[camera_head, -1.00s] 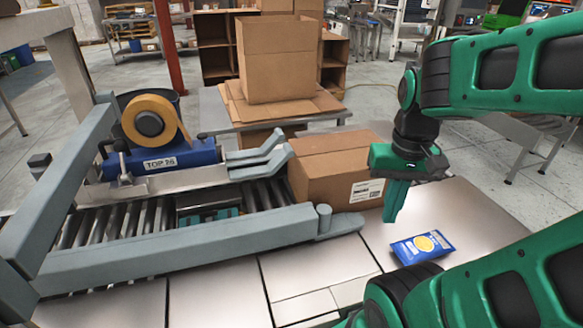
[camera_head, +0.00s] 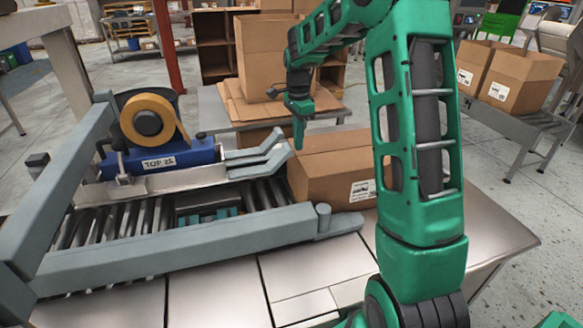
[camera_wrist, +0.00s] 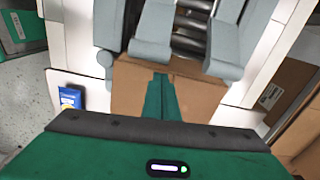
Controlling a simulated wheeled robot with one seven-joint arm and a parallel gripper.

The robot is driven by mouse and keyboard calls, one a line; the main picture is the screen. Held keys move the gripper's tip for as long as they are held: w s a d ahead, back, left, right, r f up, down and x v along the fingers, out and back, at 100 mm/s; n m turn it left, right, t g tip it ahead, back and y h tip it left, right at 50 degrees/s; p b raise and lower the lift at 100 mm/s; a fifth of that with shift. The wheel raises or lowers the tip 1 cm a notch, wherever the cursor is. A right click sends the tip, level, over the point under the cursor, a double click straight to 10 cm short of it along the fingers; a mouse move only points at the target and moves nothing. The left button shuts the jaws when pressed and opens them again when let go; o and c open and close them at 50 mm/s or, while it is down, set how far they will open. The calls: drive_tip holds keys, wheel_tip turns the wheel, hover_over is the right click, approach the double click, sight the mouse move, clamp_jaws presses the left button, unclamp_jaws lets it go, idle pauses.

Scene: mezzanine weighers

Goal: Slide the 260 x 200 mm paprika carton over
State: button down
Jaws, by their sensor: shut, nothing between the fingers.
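The closed brown paprika carton (camera_head: 335,165) sits on the metal table at the mouth of the roller conveyor, with a white label on its near side. It also shows in the wrist view (camera_wrist: 128,88), below the rail ends. My gripper (camera_head: 299,147) is shut and empty, fingers pointing down by the carton's far left top edge. In the wrist view my gripper (camera_wrist: 160,78) overlaps the brown carton. I cannot tell whether the fingertips touch it. My arm covers the carton's right end in the head view.
The roller conveyor (camera_head: 150,215) with grey rails and a tape machine (camera_head: 160,150) lies left. A blue packet (camera_wrist: 70,98) lies on the table, hidden by my arm in the head view. More cartons (camera_head: 520,80) sit at right.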

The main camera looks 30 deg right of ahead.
wheel_tip(320, 180, down, 11)
drive_tip(key=w, duration=0.2)
drive_tip(key=shift+w+a+f+m, duration=0.15)
drive_tip(key=shift+a+f+m, duration=0.1)
drive_tip(key=shift+m, duration=0.15)
